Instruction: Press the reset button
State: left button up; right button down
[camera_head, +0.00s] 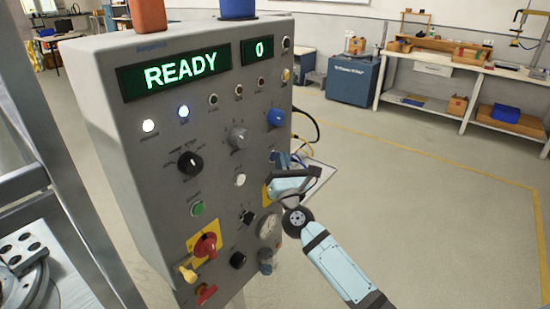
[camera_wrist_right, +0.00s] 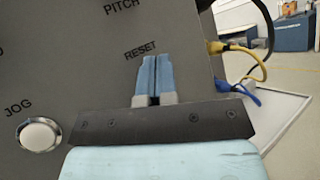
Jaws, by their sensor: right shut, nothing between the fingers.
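A grey control panel (camera_head: 140,120) with a green READY display (camera_head: 180,73) fills the left of the head view. My right gripper (camera_head: 273,181) is at the panel's right side. In the wrist view its blue fingers (camera_wrist_right: 155,60) are shut together, empty, just below the RESET label (camera_wrist_right: 140,49). The reset button is hidden behind the fingers, so I cannot tell whether they touch it. A white JOG button (camera_wrist_right: 38,135) is to the left of the fingers. My left gripper is not in view.
The panel carries several other controls: a blue knob (camera_head: 276,118) above my gripper, a black dial (camera_head: 190,162), a green button (camera_head: 198,209) and a red switch (camera_head: 206,246). Yellow and blue cables (camera_wrist_right: 240,50) run beside the panel's right edge. Open floor lies to the right.

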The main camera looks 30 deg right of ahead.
jog(key=shift+s, duration=0.1)
dwell(0.3)
jog(key=shift+s+d, duration=0.3)
jog(key=shift+s, duration=0.35)
jog(key=shift+s+d, duration=0.3)
jog(key=shift+s, duration=0.5)
jog(key=shift+s+d, duration=0.35)
jog(key=shift+s, duration=0.4)
jog(key=shift+s+d, duration=0.3)
jog(key=shift+s, duration=0.5)
